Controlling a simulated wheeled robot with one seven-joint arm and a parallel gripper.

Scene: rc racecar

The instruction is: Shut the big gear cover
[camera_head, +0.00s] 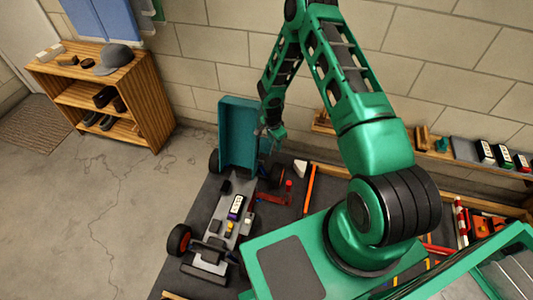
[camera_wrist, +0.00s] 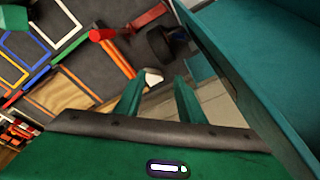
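The big gear cover, a teal box-like panel (camera_head: 238,125), stands raised and open at the far end of the car chassis (camera_head: 222,225) in the head view. In the wrist view its teal wall (camera_wrist: 265,60) fills the right side, close beside my fingers. My gripper (camera_head: 268,140) is just right of the cover in the head view. In the wrist view its two green fingers (camera_wrist: 160,82) are apart with nothing held between them. I cannot tell whether a finger touches the cover.
A wooden shelf (camera_head: 115,85) with a cap and shoes stands at the left by the block wall. Tools and small boxes line the bench (camera_head: 485,150) at right. The floor at left is clear.

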